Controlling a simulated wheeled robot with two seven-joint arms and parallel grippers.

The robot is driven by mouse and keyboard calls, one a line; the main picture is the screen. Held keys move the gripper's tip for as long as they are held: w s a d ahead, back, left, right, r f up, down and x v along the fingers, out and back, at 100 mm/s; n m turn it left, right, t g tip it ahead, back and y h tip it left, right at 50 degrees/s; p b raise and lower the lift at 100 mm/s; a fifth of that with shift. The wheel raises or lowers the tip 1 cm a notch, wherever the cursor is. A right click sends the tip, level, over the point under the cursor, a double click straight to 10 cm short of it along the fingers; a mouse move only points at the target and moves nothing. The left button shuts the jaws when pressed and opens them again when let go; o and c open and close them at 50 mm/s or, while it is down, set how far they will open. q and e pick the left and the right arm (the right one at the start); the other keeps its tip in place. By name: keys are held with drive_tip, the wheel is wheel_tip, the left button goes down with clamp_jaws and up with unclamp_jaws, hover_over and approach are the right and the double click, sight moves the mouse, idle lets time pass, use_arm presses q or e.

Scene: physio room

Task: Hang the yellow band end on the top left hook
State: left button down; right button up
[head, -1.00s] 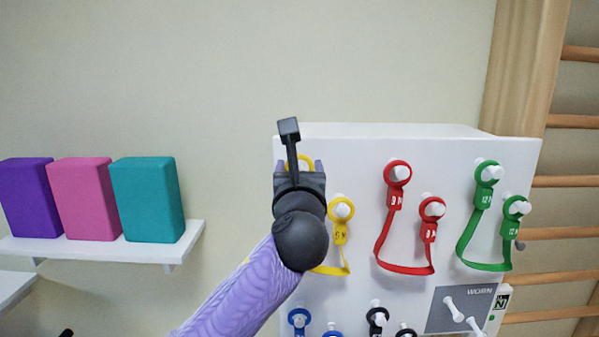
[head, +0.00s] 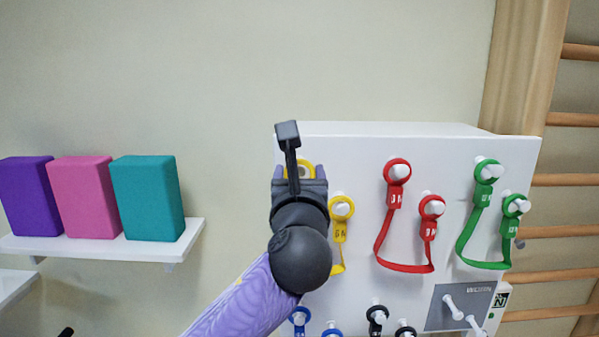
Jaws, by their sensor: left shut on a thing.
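The yellow band hangs at the left of the white panel (head: 455,145). One yellow ring end (head: 341,207) is around a white hook. The other yellow ring end (head: 309,165) is at my left gripper (head: 299,176), near the panel's upper left corner. The gripper is shut on this end, and only the upper part of the ring shows above the jaws. The top left hook is mostly hidden behind the gripper, so I cannot tell whether the ring is around it. My wrist hides part of the yellow strap (head: 338,262). My right gripper is out of view.
A red band (head: 405,267) and a green band (head: 487,264) hang to the right on their own hooks. Blue (head: 299,317) and black (head: 377,315) ring ends hang below. A shelf (head: 150,252) with purple, pink and teal blocks is at left. Wall bars (head: 565,181) stand at right.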

use_arm(q)
drive_tip(key=shift+s, duration=0.45)
drive_tip(key=shift+s, duration=1.5)
drive_tip(key=shift+w+f, duration=0.1)
